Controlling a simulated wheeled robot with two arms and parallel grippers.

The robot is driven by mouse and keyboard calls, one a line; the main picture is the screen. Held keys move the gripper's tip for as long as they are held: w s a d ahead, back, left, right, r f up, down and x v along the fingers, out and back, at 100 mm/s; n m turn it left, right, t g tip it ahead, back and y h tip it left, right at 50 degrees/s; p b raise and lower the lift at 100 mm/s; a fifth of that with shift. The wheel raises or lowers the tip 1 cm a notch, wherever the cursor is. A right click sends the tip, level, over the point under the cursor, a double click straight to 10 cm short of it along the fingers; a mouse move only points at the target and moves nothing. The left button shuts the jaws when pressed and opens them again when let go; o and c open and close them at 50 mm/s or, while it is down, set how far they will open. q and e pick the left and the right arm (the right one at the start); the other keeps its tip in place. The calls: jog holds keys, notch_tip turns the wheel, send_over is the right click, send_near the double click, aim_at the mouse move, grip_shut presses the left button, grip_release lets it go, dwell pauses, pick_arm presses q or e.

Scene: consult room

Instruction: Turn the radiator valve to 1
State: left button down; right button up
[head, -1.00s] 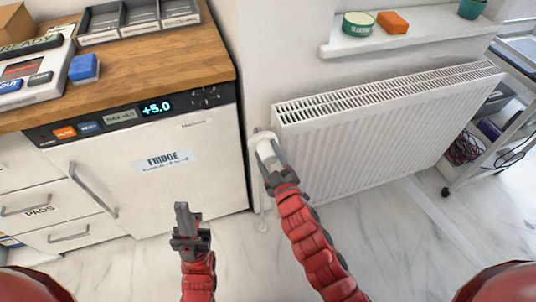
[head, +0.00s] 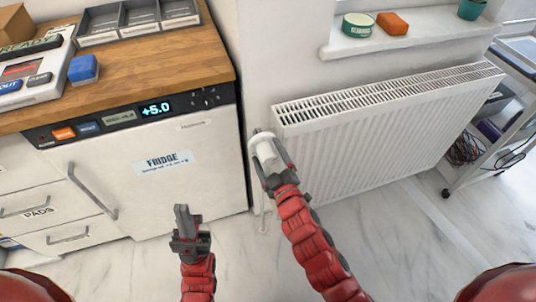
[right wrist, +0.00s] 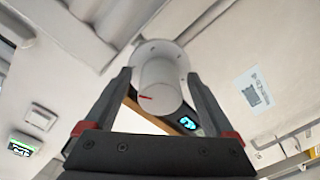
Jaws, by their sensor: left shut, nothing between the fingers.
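The white radiator valve knob (head: 264,152) sits at the left end of the white radiator (head: 385,125). My right gripper (head: 271,160) is at the knob with its fingers open, one on either side. In the right wrist view the round knob (right wrist: 160,85) lies between the fingers of the gripper (right wrist: 158,82), with gaps showing beside it. A short red mark shows at the left of the knob's end face. I cannot read any numbers on it. My left gripper (head: 184,218) is shut and empty, in front of the fridge (head: 165,190).
A wooden counter (head: 180,50) above the fridge holds trays and a device. A window sill (head: 400,45) with a green tin and an orange block is above the radiator. A trolley (head: 500,150) stands at the right. Marble floor in front is clear.

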jog(key=shift+s, duration=0.1)
jog(key=p+v, duration=0.1)
jog(key=v, duration=1.6)
jog(key=shift+p, duration=0.4)
jog(key=shift+d+r, duration=0.1)
